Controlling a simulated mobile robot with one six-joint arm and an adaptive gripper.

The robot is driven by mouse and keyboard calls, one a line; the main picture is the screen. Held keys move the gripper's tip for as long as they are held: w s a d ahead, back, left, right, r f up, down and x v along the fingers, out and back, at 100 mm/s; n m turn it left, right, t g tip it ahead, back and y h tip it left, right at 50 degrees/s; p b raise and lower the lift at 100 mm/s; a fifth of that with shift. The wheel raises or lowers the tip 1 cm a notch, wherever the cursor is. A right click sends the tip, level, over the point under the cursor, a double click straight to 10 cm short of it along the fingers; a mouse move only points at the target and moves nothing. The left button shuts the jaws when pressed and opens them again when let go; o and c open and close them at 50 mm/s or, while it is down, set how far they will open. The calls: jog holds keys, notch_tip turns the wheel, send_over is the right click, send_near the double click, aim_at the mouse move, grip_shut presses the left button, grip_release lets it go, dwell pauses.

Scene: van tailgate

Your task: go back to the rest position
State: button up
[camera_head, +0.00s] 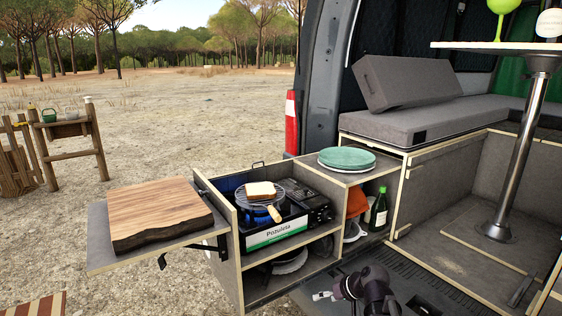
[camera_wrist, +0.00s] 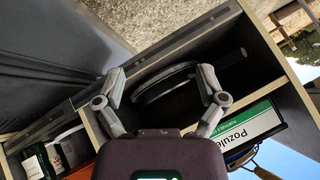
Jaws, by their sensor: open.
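My gripper (camera_wrist: 162,82) is open in the wrist view, with its two fingers spread wide and nothing between them. Beyond the fingers, a dark round pan (camera_wrist: 165,82) lies in the lower compartment of the kitchen unit. In the head view my gripper (camera_head: 324,295) is low at the bottom, in front of the unit. Its fingers are small and partly hidden there by my own wrist.
The kitchen unit (camera_head: 228,250) holds a stove box marked Pozuleta (camera_head: 276,234), with bread (camera_head: 260,190) on a round grill. Green plates (camera_head: 346,158) sit on top, and a bottle (camera_head: 379,210) stands below. A wooden board (camera_head: 155,212) lies on the left side shelf. The van floor (camera_head: 440,285) at right has free room.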

jog(key=s+d+f+m+g+h, duration=0.2)
jog(key=s+g+h, duration=0.15)
jog(key=s, duration=0.25)
jog(key=s+d+f+m+g+h, duration=0.1)
jog(key=s+d+f+g+h, duration=0.15)
jog(key=s+h, duration=0.2)
notch_tip(320, 180, up, 25)
jog(key=t+p, duration=0.1)
jog(key=p, duration=2.4)
jog(key=shift+s+a+f+y, duration=0.15)
jog(key=shift+s+a+y, duration=0.05)
jog(key=shift+a+y, duration=0.2)
